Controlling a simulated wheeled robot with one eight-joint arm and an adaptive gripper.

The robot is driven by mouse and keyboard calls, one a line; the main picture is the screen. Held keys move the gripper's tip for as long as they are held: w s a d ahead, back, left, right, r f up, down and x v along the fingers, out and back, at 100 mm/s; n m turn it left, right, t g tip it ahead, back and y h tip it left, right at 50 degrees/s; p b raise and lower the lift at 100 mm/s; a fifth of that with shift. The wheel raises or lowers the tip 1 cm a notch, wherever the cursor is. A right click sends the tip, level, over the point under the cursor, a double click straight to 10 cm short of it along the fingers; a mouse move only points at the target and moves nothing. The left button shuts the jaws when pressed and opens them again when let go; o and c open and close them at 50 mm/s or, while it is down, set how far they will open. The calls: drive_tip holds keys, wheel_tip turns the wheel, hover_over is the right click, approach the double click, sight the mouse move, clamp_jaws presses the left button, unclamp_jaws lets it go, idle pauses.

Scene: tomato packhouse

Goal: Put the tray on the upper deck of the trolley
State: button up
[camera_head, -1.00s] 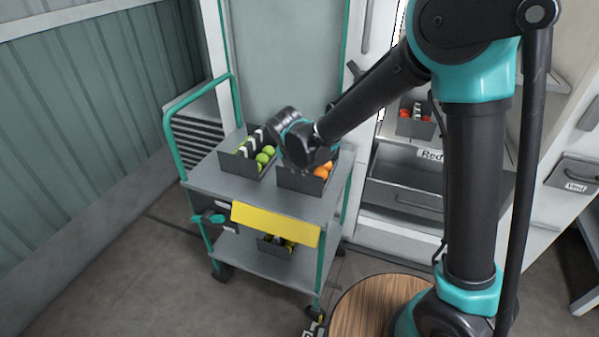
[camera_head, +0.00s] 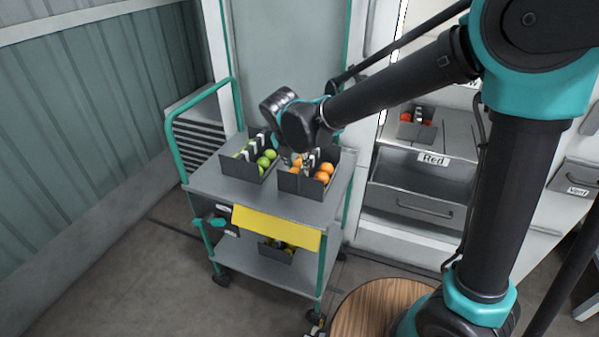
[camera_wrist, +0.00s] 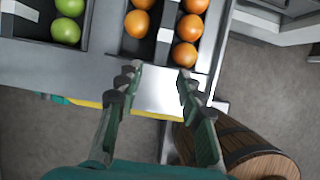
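A dark tray of orange tomatoes (camera_head: 300,184) stands on the right of the trolley's upper deck (camera_head: 215,182). It also shows at the top of the wrist view (camera_wrist: 125,50). A second dark tray, with green tomatoes (camera_head: 238,167), stands beside it on the left. My gripper (camera_wrist: 157,80) is over the trolley at the orange tray's near side in the wrist view. Its fingers are spread with nothing between them, only the bare deck showing below. In the head view my wrist hides part of the orange tray's back.
A tray (camera_head: 268,250) sits on the trolley's lower deck. A yellow panel (camera_head: 275,226) hangs at the front edge. A tray of red tomatoes (camera_head: 405,131) stands on a shelf at right, above a drawer labelled Red (camera_head: 410,199). A wooden barrel (camera_head: 375,305) stands front right.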

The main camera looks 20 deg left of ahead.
drive_tip(key=shift+v, duration=2.3)
drive_tip(key=shift+w+d, duration=0.1)
drive_tip(key=shift+d, duration=0.05)
drive_tip(key=w+d+f+m, duration=0.1)
drive_tip(key=d+f+m, duration=0.1)
drive_tip(key=d+m, duration=0.8)
drive_tip(key=w+d+f+m, duration=0.2)
drive_tip(key=d+m, duration=0.5)
drive_tip(key=d, duration=0.8)
drive_tip(key=s+d+f+m, duration=0.3)
drive_tip(key=s+d+m, duration=0.2)
drive_tip(key=d+m, duration=0.3)
drive_tip(key=s+d+f+m, duration=0.4)
drive_tip(key=d+m, duration=0.4)
drive_tip(key=m, duration=0.2)
drive_tip(key=shift+s, duration=0.55)
drive_tip(key=shift+d, duration=0.1)
